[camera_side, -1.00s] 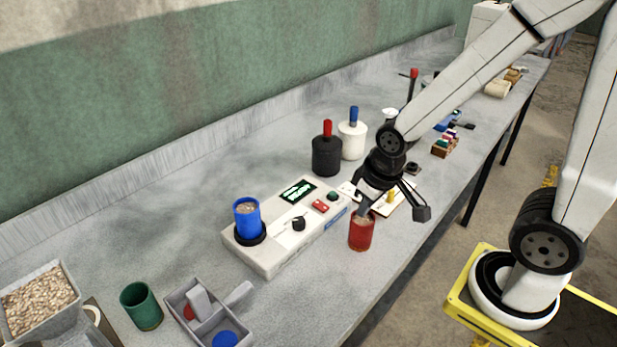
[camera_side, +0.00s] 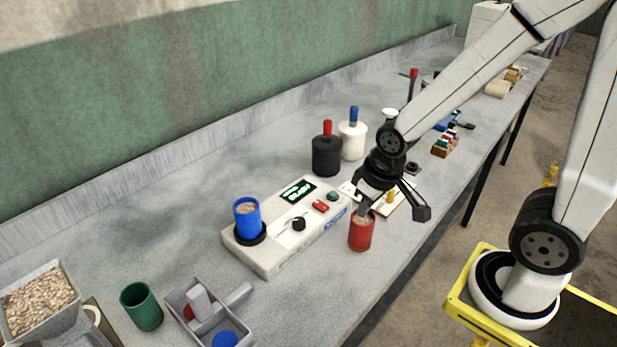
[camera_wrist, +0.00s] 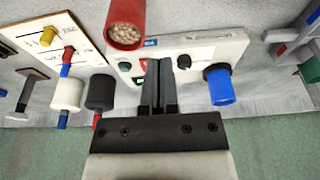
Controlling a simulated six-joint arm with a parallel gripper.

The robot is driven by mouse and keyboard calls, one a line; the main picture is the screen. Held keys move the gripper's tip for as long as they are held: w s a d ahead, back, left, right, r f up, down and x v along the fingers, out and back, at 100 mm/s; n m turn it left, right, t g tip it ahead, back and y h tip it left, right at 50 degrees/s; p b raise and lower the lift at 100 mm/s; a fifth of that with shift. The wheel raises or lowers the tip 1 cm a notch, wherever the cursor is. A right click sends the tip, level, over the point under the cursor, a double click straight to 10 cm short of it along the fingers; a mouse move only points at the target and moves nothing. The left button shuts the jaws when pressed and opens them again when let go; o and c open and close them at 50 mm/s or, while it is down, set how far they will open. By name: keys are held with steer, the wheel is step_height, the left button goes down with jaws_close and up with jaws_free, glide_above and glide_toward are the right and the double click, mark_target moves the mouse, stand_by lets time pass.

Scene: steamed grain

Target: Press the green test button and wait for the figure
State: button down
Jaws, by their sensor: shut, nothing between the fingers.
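The tester is a pale box with a dark display (camera_side: 298,191) showing green figures too small to read. Its green button (camera_side: 333,196) is at the right end, beside a red button (camera_side: 320,206). The green button also shows in the wrist view (camera_wrist: 124,67), left of the fingers. My gripper (camera_side: 362,212) is shut and empty, above and right of the box near the red cup (camera_side: 361,234). In the wrist view the shut fingers (camera_wrist: 160,65) cover part of the box; I see no contact with the green button.
A blue cup (camera_side: 247,217) of grain stands in a black ring on the box's left end. The red cup, also holding grain, stands close in front of the box. Black (camera_side: 326,156) and white (camera_side: 351,140) bottles stand behind.

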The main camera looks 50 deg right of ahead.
steer(key=shift+w+d, duration=0.1)
steer(key=r+n+t+y, duration=0.1)
steer(key=n+t+y, duration=0.1)
steer(key=n+t, duration=0.65)
glide_above(337, 194)
steer(key=shift+r+n+g, duration=0.1)
steer(key=shift+n+g, duration=0.95)
steer(key=shift+n, duration=0.3)
steer(key=shift+f, duration=0.2)
steer(key=shift+f, duration=4.2)
